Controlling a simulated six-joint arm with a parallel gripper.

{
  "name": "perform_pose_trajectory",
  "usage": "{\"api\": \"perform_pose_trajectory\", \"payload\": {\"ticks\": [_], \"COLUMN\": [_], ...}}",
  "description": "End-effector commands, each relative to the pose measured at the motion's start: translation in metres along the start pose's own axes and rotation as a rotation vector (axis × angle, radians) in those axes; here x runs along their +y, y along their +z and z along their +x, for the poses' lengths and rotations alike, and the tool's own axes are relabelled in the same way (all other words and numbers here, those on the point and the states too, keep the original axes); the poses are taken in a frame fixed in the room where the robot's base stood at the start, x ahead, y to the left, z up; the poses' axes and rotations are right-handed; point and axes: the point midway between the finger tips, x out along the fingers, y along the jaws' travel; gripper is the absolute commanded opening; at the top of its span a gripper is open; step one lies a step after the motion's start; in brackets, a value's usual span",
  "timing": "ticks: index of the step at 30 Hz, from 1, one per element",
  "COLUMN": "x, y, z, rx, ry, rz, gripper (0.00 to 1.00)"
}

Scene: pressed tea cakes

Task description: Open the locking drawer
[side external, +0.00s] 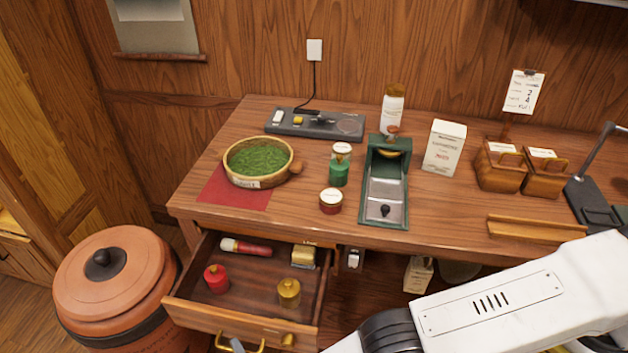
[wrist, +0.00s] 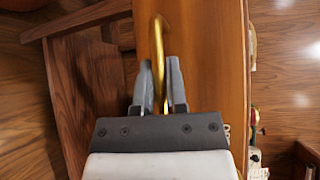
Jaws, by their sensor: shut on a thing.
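The wooden drawer (side external: 215,313) under the desk's left part stands pulled out, its inside open to view. Its curved brass handle (wrist: 158,45) runs between the fingers of my gripper (wrist: 160,88), which is shut on it. In the side view the handle (side external: 256,349) shows at the bottom edge, with a grey fingertip of my gripper (side external: 237,345) at it; the rest is cut off. A small brass knob (side external: 288,340) sits on the drawer front right of the handle. Inside lie a red tube with a white end (side external: 246,247), a red jar (side external: 216,279), a gold jar (side external: 289,292) and a yellowish block (side external: 303,256).
A lidded clay pot (side external: 112,275) stands on the floor close left of the drawer. The desk (side external: 450,225) holds a bowl of green tea (side external: 258,160), a green press (side external: 385,185), jars and a white box (side external: 444,147). A small white device (side external: 353,258) hangs right of the drawer.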

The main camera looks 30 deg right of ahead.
Motion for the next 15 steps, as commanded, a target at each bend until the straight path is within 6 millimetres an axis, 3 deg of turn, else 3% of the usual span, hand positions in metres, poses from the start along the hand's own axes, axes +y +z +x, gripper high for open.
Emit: {"api": "perform_pose_trajectory", "payload": {"ticks": [7,8,10,15], "x": [-0.0004,-0.0004,-0.0004,-0.0003], "y": [0.0007,0.0007,0.0006,0.0003], "z": [0.0005,0.0005,0.0006,0.0006], "rx": [-0.001,-0.001,-0.001,-0.001], "ry": [0.0,0.0,0.0,0.0], "rz": [0.001,0.001,0.001,0.001], "gripper": [0.0,0.26,0.48,0.51]}}
